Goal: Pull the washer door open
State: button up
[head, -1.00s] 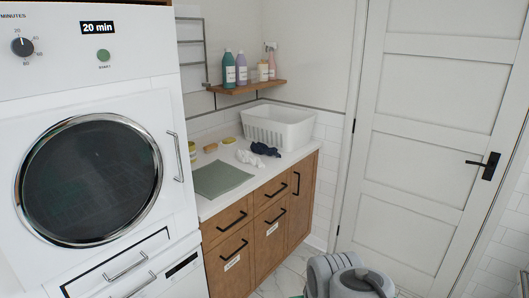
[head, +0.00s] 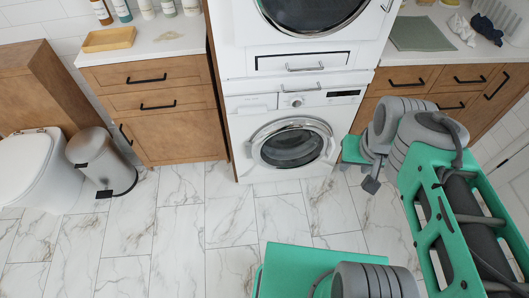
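The white washer (head: 247,168) stands under the upper machine, facing me. Its round door (head: 292,145) has a chrome ring and dark glass, and looks shut. A knob and a small dark display sit on the panel above the door. My grey and green arm comes in from the right and reaches the floor area just right of the washer. A small dark piece at the arm's end (head: 371,184) may be part of my gripper. It is apart from the door in the picture. The fingers cannot be made out, so I cannot tell whether they are open or shut.
The upper machine (head: 232,55) has a drawer handle below its door. A wooden cabinet (head: 165,130) stands left, with a metal bin (head: 103,160) and toilet (head: 25,165) beyond. More wooden drawers (head: 478,75) are at the right. The marble floor (head: 190,225) before the washer is clear.

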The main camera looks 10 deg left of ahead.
aim_at(253, 148)
jog(key=u, duration=0.3)
jog(key=k, duration=0.6)
jog(key=u, duration=0.65)
jog(key=i, duration=1.35)
jog(key=z, duration=0.5)
